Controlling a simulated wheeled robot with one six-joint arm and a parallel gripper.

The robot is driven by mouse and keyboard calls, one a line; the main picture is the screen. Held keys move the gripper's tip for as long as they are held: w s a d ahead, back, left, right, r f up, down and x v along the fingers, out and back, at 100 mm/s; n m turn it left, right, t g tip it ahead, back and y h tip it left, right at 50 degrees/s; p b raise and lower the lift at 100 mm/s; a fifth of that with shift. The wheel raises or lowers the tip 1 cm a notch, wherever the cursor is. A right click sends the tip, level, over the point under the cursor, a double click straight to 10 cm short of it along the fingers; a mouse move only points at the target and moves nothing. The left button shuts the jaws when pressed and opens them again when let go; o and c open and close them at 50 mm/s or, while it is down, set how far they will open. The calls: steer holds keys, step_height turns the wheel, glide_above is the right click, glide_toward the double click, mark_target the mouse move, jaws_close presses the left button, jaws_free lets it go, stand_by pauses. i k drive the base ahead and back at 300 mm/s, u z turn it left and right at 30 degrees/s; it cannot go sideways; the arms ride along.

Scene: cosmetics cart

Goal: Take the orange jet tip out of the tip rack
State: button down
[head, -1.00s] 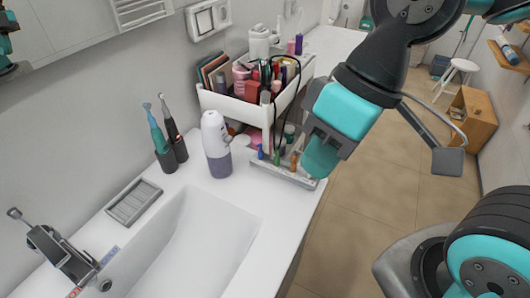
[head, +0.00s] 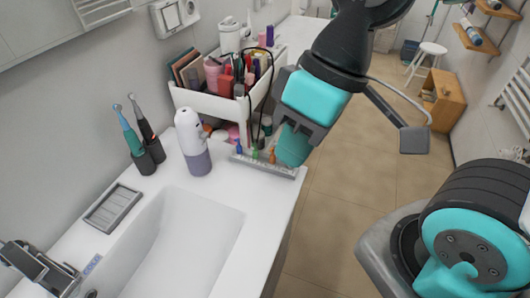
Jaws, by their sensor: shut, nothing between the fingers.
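The tip rack (head: 285,172) is a low grey tray on the white counter, near its right edge. Small coloured tips stand in it: a blue one (head: 239,147), a green one (head: 255,153) and the orange jet tip (head: 272,157). The orange tip is the rightmost one I can see, and it is upright. My gripper (head: 291,152) is shut and empty, pointing down at the rack's right end, just right of the orange tip. Whether it touches the tip or rack I cannot tell. It hides part of the rack's right end.
A white organiser (head: 215,103) full of cosmetics stands behind the rack, with a black cable hanging over it. A white and purple device (head: 192,142) stands to the left. Electric toothbrushes (head: 146,138), a grey soap dish (head: 112,206) and the sink (head: 180,240) lie further left.

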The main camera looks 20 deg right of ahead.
mark_target(272, 157)
steer(key=k, duration=0.65)
steer(key=z, duration=0.7)
steer(key=i, duration=1.1)
steer(key=u, duration=0.45)
